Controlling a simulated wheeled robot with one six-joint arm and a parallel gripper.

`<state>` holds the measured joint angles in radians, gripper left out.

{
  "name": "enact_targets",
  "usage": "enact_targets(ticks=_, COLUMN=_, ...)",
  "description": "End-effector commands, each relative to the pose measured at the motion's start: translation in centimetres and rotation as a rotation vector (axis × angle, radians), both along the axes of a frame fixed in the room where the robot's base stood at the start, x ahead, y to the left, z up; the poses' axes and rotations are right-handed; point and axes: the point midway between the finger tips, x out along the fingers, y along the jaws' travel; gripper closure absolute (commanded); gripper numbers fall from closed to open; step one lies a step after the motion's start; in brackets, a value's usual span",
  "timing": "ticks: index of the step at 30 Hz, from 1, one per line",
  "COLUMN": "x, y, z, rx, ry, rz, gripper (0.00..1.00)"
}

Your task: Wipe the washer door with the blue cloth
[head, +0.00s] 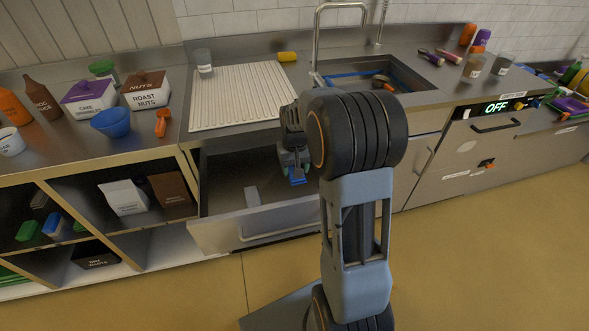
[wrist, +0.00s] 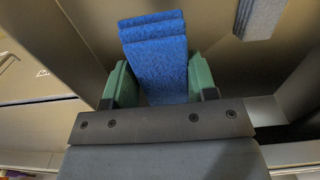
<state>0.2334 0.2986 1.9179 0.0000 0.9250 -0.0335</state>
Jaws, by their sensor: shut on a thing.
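My gripper (head: 293,170) is inside the open drawer (head: 262,232) below the ribbed drainboard. Its green fingers are shut on the folded blue cloth (wrist: 155,52), which fills the space between them in the wrist view. The cloth (head: 297,181) shows as a small blue patch at the fingertips in the head view. I cannot tell whether it touches the drawer floor. The washer door (head: 450,155) is the steel front at the right, under a panel reading OFF (head: 497,107). It looks shut, with a pale smudge (head: 467,146) on it.
A grey block (head: 252,196) lies in the drawer left of my gripper; it also shows in the wrist view (wrist: 262,15). A sink (head: 370,78) with a tall tap is above. Open shelves (head: 140,185) stand at the left. The yellow floor (head: 480,250) at the right is clear.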

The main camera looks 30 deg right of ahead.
Motion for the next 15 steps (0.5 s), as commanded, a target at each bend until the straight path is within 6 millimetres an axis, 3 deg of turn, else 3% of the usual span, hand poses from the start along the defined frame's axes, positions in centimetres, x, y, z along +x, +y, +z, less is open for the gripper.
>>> enact_targets(ticks=6, x=0.0, y=0.0, z=0.0, rx=0.000, ry=0.000, rz=0.000, gripper=0.66)
enact_targets(ticks=15, x=0.0, y=0.0, z=-1.3, rx=0.000, ry=0.001, rz=0.000, gripper=0.67)
